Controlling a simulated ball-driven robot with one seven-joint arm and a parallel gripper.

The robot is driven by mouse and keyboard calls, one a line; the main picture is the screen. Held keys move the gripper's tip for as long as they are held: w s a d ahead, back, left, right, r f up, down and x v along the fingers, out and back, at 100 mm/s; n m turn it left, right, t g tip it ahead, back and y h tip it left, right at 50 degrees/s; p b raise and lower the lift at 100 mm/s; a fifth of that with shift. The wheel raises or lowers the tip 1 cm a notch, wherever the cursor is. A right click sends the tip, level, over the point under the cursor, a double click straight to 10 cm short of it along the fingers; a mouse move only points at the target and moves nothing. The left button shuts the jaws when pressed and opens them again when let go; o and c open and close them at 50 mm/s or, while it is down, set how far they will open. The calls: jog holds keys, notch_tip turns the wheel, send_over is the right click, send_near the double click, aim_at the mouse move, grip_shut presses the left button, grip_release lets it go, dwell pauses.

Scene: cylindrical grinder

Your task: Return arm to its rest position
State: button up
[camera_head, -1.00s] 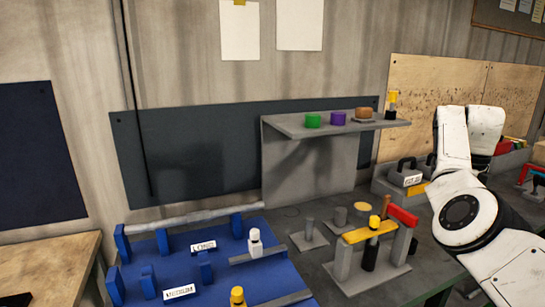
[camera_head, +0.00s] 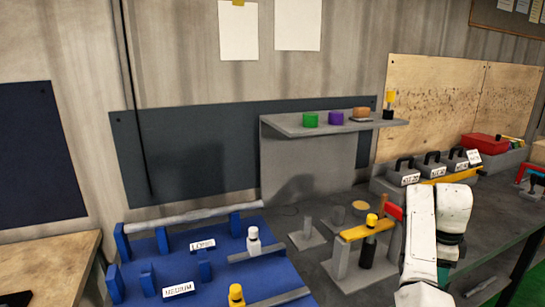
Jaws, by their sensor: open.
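My white arm (camera_head: 437,235) stands at the lower right, in front of the bench. Its two upper links rise side by side, folded at the top. My gripper does not show; it is outside the picture or hidden behind the links. The arm covers the right part of a grey stand (camera_head: 340,258) with a yellow bar (camera_head: 352,235) and part of a red block (camera_head: 393,208). I cannot tell whether the arm touches the stand.
A blue rack (camera_head: 222,273) labelled LONG and MEDIUM stands at the lower left. Handled blocks (camera_head: 403,172) stand at the right.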

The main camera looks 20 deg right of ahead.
jog(key=s+a+f+n+h, duration=0.1)
jog(key=s+a+f+n, duration=0.4)
jog(key=a+f+n, duration=0.4)
jog(key=s+a+f+n+y, duration=0.1)
jog(key=s+a+f+n, duration=0.2)
jog(key=s+a+n, duration=0.6)
jog(key=s+a+f+n+t+y, duration=0.1)
jog(key=s+a+f+n, duration=0.3)
jog(key=s+a+n, duration=0.6)
jog(key=a, duration=0.6)
jog(key=shift+s+f+t, duration=0.25)
jog(key=shift+f+t, duration=0.05)
jog(key=shift+o, duration=0.5)
